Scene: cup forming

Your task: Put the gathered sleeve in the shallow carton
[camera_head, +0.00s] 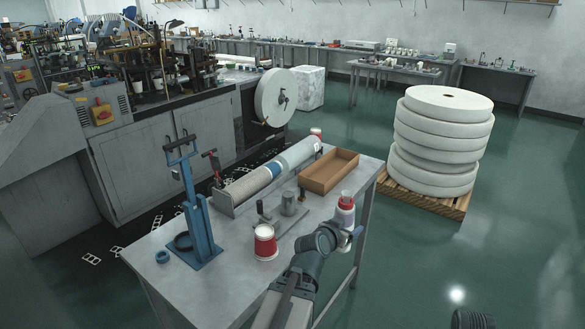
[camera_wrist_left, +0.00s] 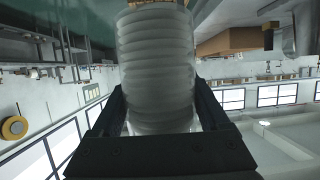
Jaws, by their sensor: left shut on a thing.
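The gathered sleeve, a stack of nested cups (camera_head: 345,208) in white with red, stands about upright in my left gripper (camera_head: 348,231), near the table's right edge. In the left wrist view the sleeve (camera_wrist_left: 155,60) shows as pale stacked rims between the two dark jaws (camera_wrist_left: 160,115), which are shut on it. The shallow carton (camera_head: 328,184) is an open brown box on the table, just behind and left of the sleeve. It looks empty. A brown box face, likely the carton (camera_wrist_left: 235,40), shows in the wrist view. My right gripper is not in view.
On the table (camera_head: 215,290) stand a red and white cup stack (camera_head: 265,245), a blue press stand (camera_head: 195,215), a long roller trough (camera_head: 255,185), a grey metal cylinder (camera_head: 288,204) and a blue ring (camera_head: 162,257). Stacked white rolls (camera_head: 440,140) on a pallet stand to the right.

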